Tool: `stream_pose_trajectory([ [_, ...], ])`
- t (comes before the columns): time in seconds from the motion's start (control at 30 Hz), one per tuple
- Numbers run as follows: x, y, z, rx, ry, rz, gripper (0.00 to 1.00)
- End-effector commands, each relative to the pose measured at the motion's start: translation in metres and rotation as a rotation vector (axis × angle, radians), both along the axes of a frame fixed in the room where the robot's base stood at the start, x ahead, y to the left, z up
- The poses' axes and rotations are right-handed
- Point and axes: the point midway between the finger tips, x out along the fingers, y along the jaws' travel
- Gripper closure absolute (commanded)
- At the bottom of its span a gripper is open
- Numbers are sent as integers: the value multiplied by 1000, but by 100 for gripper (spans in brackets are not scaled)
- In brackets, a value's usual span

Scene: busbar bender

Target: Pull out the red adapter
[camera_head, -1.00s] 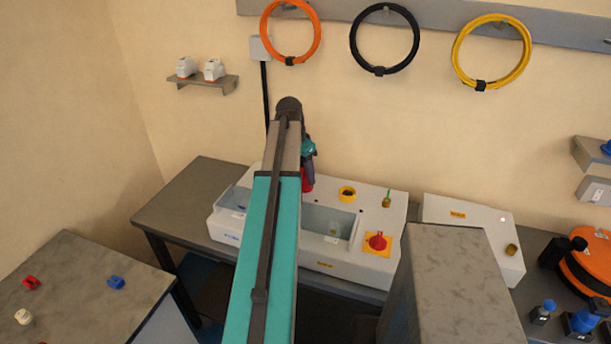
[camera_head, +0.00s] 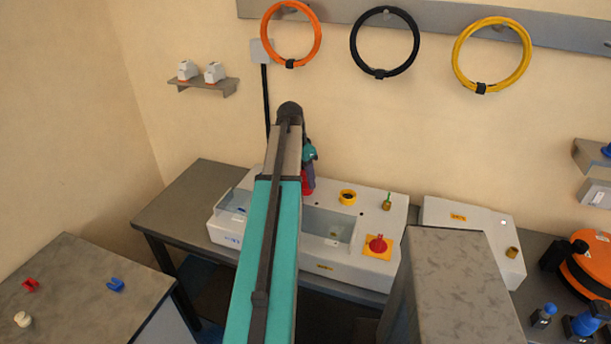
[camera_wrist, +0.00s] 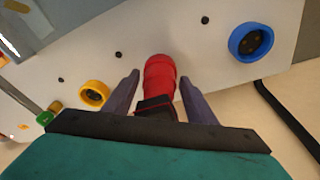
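The red adapter (camera_wrist: 160,78) stands out from the white top of the bender machine. In the wrist view it is a red cylinder with a dark end towards me. My gripper (camera_wrist: 159,77) has one finger on each side of it, with a narrow gap visible on both sides, so it is open around the adapter. In the head view the red adapter (camera_head: 307,184) shows just below my gripper (camera_head: 309,168), partly hidden by my arm.
On the machine (camera_head: 340,262) are a yellow-ringed socket (camera_head: 347,197), a green-tipped brass part (camera_head: 387,201) and a red knob (camera_head: 377,244). A blue-ringed socket (camera_wrist: 251,42) lies right of the adapter in the wrist view. A grey cabinet (camera_head: 455,285) stands at front right.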

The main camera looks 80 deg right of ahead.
Motion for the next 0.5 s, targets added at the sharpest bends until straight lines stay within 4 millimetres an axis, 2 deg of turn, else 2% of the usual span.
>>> stream_pose_trajectory([
  [0.03,0,0,0,0,0,0,58],
  [0.2,0,0,0,0,0,0,86],
  [0.5,0,0,2,1,1,0,87],
])
